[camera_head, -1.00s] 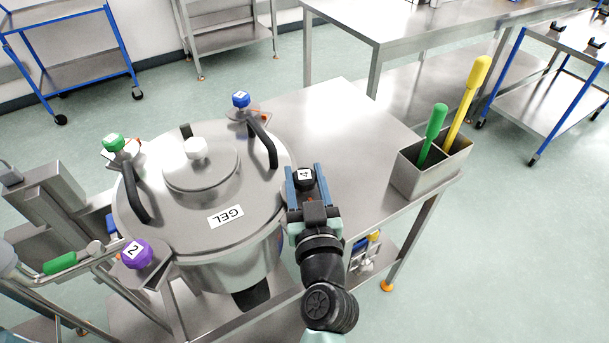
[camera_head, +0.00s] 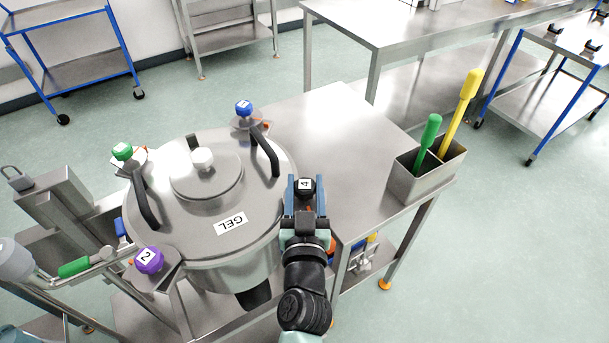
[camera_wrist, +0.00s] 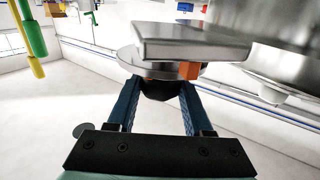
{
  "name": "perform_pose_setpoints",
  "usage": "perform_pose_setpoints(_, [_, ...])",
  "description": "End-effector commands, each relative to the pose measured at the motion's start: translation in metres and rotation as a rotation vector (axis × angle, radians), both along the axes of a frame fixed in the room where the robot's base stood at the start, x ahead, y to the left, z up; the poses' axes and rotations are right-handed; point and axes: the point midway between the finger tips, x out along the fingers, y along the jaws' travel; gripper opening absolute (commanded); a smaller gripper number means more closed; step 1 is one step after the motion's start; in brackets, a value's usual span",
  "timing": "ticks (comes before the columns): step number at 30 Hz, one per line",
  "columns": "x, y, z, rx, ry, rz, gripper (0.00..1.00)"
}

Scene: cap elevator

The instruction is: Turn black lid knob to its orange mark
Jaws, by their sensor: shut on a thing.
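The black knob (camera_head: 305,185) carries a white label with a 4 and sits at the right edge of the round steel lid (camera_head: 195,228). My gripper (camera_head: 305,184) has its blue fingers closed on either side of the knob. In the wrist view the dark knob (camera_wrist: 160,88) is between the fingertips, under a steel plate (camera_wrist: 190,42).
The lid also has a blue knob (camera_head: 243,108), a green knob (camera_head: 122,152), a purple knob (camera_head: 148,260) and black handles (camera_head: 265,155). A steel holder (camera_head: 415,185) with green and yellow tools stands at the right table edge. The tabletop behind is clear.

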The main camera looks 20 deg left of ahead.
Motion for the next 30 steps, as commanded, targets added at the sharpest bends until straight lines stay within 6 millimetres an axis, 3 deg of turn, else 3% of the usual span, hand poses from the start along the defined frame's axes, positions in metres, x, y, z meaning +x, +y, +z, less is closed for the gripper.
perform_pose_setpoints(13, [0.0017, 0.0049, 0.0133, 0.012, -0.001, -0.167, 0.0])
perform_pose_setpoints(30, [-0.0001, 0.004, 0.0066, 0.005, -0.018, -0.381, 0.0])
